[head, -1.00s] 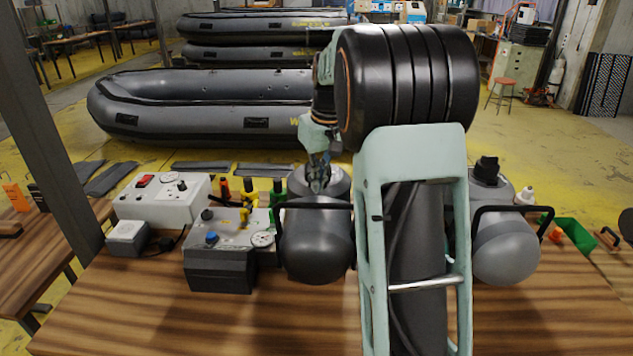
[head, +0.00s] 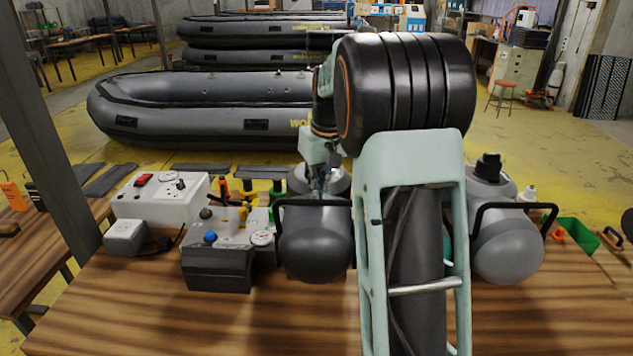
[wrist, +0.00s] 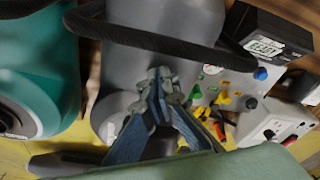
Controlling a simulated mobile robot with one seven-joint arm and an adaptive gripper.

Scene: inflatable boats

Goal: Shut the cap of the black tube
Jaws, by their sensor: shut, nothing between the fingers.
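The black tube (head: 318,255), a dark grey rounded inflatable tube with a black handle, stands on the table just left of my arm in the head view. In the wrist view it fills the middle as a grey body (wrist: 120,60) with its black handle across the top. My gripper (head: 320,185) is over the tube's far upper end. In the wrist view its fingers (wrist: 161,82) are together and hold nothing, in front of the tube's end. I cannot make out the cap; the gripper covers much of that end.
A grey tube (head: 508,255) with a black cap stands right of my arm. A teal tube (wrist: 35,80) shows left in the wrist view. A pump box (head: 218,265) and white device (head: 160,200) stand left. The front table surface (head: 200,325) is clear.

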